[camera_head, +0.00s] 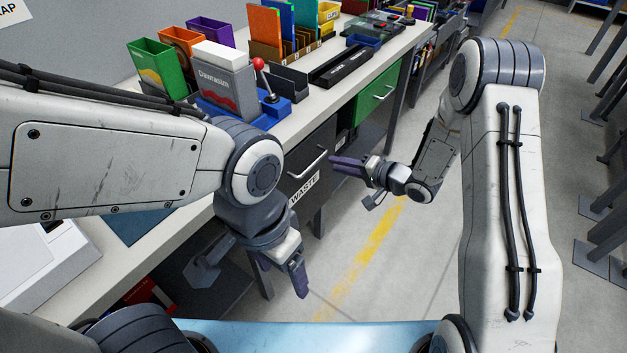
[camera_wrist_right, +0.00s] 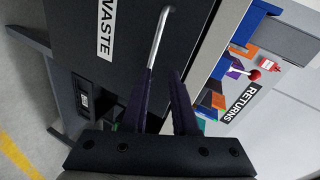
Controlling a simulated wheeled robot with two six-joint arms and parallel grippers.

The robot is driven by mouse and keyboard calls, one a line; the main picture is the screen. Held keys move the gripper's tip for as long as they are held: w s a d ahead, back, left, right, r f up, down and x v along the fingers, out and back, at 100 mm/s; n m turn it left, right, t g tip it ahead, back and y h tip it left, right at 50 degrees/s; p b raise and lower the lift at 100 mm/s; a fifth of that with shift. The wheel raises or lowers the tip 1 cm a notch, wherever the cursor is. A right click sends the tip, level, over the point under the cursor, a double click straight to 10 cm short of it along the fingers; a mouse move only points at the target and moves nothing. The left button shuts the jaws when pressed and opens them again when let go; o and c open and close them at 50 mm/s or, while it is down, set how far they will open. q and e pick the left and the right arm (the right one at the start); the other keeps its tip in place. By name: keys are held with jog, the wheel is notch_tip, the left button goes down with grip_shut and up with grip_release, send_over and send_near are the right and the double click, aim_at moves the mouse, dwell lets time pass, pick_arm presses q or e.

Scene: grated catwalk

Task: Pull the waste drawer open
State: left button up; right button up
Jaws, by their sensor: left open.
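The waste drawer (camera_head: 318,148) is a dark grey front under the bench, with a white "WASTE" label and a silver bar handle (camera_head: 308,163). It looks shut. My right gripper (camera_head: 335,163) points left at the drawer, just right of the handle. In the right wrist view its purple fingers (camera_wrist_right: 163,90) are apart, and the handle (camera_wrist_right: 158,40) runs up from near the left fingertip. I cannot tell whether they touch. The fingers hide the handle's lower end. My left gripper (camera_head: 281,278) is open and empty, pointing down in front of the bench.
The bench top (camera_head: 325,98) holds colored bins, a grey box (camera_head: 226,82) and a red-knobbed joystick (camera_head: 262,75). A green drawer (camera_head: 376,95) is beyond the waste drawer. The floor (camera_head: 400,260) right of the bench is clear, with a yellow stripe.

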aim_at(314, 164)
jog(key=shift+m+y, duration=0.8)
jog(key=shift+y, duration=0.1)
jog(key=w+a+f, duration=0.1)
jog(key=a, duration=0.1)
jog(key=w+a+f, duration=0.2)
jog(key=a, duration=0.1)
jog(key=w+a+f+b, duration=0.1)
jog(key=a, duration=0.1)
jog(key=shift+w+a+f, duration=0.15)
jog(key=shift+w+f, duration=0.15)
grip_shut()
jog(key=shift+d, duration=0.2)
dwell(0.4)
